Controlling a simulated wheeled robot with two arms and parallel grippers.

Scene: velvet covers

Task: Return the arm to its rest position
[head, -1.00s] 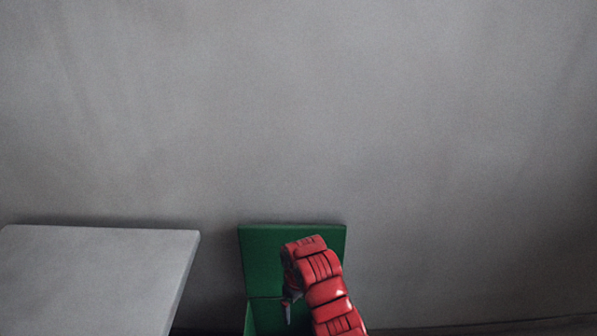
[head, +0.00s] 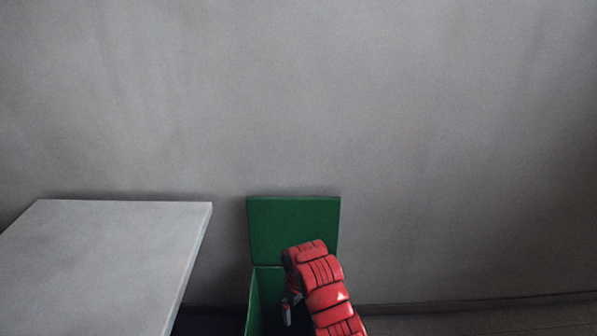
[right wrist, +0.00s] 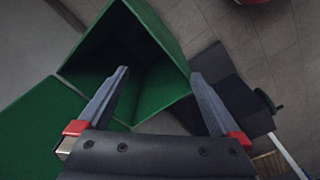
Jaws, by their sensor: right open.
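My right arm (head: 320,282) is red and reaches over a green box (head: 254,300) whose lid stands open against the wall. My right gripper (head: 290,308) hangs at the end of it, small and partly hidden, in front of the box opening. In the right wrist view the right gripper (right wrist: 160,74) is open, its two dark fingers wide apart with nothing between them. The green box (right wrist: 170,45) shows beyond the fingers, with its open lid (right wrist: 35,125) at the left. My left gripper is not in view.
A grey table (head: 110,250) stands to the left of the box, with a bare top. A plain grey wall (head: 300,100) rises behind. Dark floor (head: 480,318) shows clear at the right.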

